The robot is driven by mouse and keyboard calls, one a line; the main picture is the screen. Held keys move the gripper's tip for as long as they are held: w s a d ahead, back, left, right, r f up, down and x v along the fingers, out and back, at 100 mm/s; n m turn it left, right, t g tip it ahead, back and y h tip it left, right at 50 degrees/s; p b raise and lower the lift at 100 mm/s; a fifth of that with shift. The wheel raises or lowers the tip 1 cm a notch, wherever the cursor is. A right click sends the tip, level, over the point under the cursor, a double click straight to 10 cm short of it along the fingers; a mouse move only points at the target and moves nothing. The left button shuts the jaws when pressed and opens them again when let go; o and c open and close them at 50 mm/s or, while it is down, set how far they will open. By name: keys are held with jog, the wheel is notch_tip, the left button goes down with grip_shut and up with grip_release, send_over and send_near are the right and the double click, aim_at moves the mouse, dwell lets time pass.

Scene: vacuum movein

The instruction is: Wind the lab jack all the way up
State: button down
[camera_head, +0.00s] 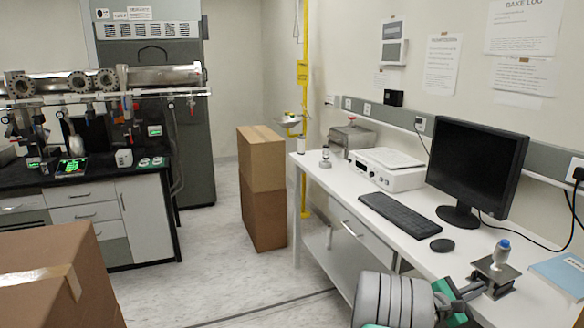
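The lab jack (497,283) stands at the front right of the white bench, with a dark square top plate. A small silver cylinder with a blue cap (501,253) stands upright on the plate. My gripper (480,289) reaches in from the lower left, and its dark fingertips are at the jack's left side. Whether they touch the jack or its knob is too small to tell. The finger gap cannot be made out. The jack's lower part is partly hidden by the gripper.
A blue book (562,272) lies right of the jack. A monitor (477,165), keyboard (407,219) and mouse (442,245) are behind and left of it. Cardboard boxes (262,190) stand on the floor.

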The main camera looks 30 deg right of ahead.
jog(key=shift+s+f, duration=0.15)
jog(key=shift+f, duration=0.3)
jog(key=shift+r, duration=0.1)
jog(key=shift+s+r+p, duration=0.2)
jog(key=shift+s+p, duration=0.05)
jog(key=shift+p, duration=0.3)
jog(key=a, duration=0.6)
jog(key=shift+w+r, duration=0.15)
jog(key=shift+w, duration=0.25)
